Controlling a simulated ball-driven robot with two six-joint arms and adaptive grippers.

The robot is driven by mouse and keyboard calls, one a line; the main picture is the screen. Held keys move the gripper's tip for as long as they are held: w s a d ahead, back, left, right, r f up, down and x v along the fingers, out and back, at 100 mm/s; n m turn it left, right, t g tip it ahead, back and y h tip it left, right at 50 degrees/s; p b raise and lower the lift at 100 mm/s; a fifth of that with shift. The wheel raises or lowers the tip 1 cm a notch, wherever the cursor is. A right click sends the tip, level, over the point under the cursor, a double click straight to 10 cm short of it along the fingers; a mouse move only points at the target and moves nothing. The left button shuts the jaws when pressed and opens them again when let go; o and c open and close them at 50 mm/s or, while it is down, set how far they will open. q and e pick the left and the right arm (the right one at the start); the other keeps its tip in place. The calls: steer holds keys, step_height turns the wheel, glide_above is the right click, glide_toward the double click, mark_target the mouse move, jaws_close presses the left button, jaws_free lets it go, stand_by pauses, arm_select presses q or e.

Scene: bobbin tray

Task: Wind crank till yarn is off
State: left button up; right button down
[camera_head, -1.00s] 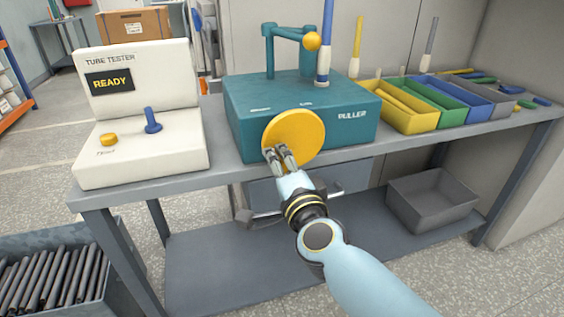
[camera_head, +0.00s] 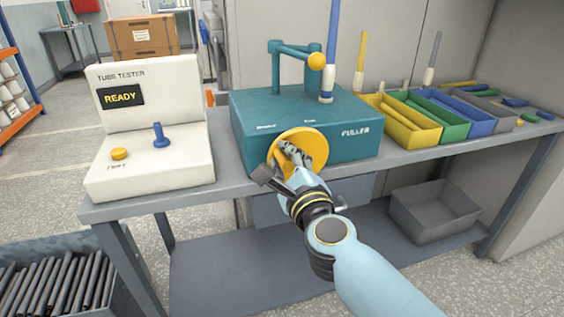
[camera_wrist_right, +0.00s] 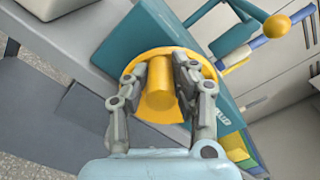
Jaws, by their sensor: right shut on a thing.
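The teal puller box (camera_head: 350,115) stands on the bench. On its front is the yellow crank disc (camera_head: 313,140), which also shows in the right wrist view (camera_wrist_right: 203,66). My right gripper (camera_head: 285,147) is at the disc. In the right wrist view its fingers (camera_wrist_right: 160,82) are closed on the disc's yellow crank knob (camera_wrist_right: 159,88), one on each side. A blue tube (camera_head: 334,35) with a white lower part (camera_head: 327,85) stands upright on the box, beside a teal arm frame (camera_head: 293,52) with an orange ball (camera_head: 316,60). Yarn cannot be made out. My left gripper is out of view.
A white tube tester (camera_head: 150,155) reading READY stands to the left. Yellow (camera_head: 405,127), green (camera_head: 440,120) and blue (camera_head: 474,119) bins sit to the right. A grey bin (camera_head: 433,212) is on the lower shelf. A crate of dark tubes (camera_head: 55,250) is at lower left.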

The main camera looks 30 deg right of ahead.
steer(key=shift+s+d+r+m, duration=0.1)
steer(key=shift+d+r+m, duration=0.05)
steer(key=shift+m, duration=0.35)
steer(key=shift+d+r+m, duration=0.1)
steer(key=shift+r+m, duration=0.05)
steer(key=shift+m, duration=0.35)
steer(key=c, duration=1.1)
jaws_free()
steer(key=shift+d, duration=0.1)
steer(key=shift+v, duration=3.8)
